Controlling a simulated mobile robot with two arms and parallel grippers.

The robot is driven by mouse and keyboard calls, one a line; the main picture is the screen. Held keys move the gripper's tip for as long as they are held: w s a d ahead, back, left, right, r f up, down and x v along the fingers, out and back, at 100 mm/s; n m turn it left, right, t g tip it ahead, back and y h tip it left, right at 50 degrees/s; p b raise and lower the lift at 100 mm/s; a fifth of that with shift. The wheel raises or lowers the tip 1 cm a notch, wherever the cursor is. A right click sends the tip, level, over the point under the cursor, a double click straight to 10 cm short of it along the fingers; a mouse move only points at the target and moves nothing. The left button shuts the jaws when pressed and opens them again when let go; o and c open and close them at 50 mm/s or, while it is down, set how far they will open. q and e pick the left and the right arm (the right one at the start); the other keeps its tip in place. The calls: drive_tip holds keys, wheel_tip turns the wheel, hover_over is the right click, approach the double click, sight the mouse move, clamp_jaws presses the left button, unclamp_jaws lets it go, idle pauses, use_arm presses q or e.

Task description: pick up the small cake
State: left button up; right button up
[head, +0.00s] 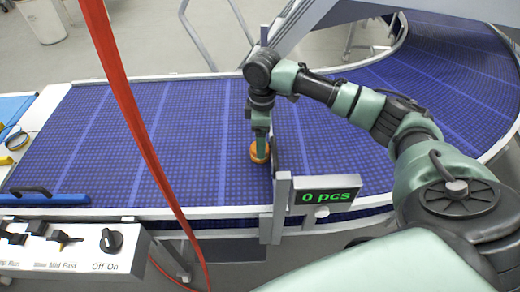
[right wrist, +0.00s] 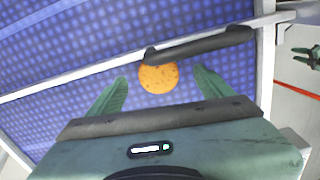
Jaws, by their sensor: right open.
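The small cake (head: 259,152) is a round orange-brown piece on the blue conveyor belt (head: 190,130). In the right wrist view the cake (right wrist: 158,78) shows its speckled orange top between and just beyond my fingertips. My right gripper (head: 260,135) points down directly above the cake in the head view, its lower tips hiding part of it. In the wrist view the two green fingers of my right gripper (right wrist: 160,90) stand wide apart, one on each side of the cake. Whether they touch it cannot be told.
A post with a green "0 pcs" display (head: 325,196) stands at the belt's near edge, right of the cake. A dark bar (right wrist: 200,47) lies close to the cake in the wrist view. A red strap (head: 130,110) hangs across the left. A control box (head: 70,245) sits front left.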

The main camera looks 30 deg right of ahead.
sight(253, 148)
drive_tip(key=shift+a+f+p, duration=0.2)
drive_tip(key=shift+f+p, duration=0.35)
drive_tip(key=shift+f, duration=0.45)
drive_tip(key=f, duration=0.2)
drive_tip(key=shift+w+d+f, duration=0.2)
drive_tip(key=shift+w+f, duration=0.05)
drive_tip(key=shift+f, duration=0.45)
drive_tip(key=shift+s, duration=0.1)
drive_tip(key=c, duration=1)
use_arm(q)
drive_tip(key=shift+s+r, duration=0.25)
drive_tip(key=shift+r, duration=0.65)
use_arm(e)
drive_tip(key=shift+o, duration=0.3)
use_arm(q)
drive_tip(key=shift+s, duration=0.15)
use_arm(e)
drive_tip(key=shift+a, duration=0.1)
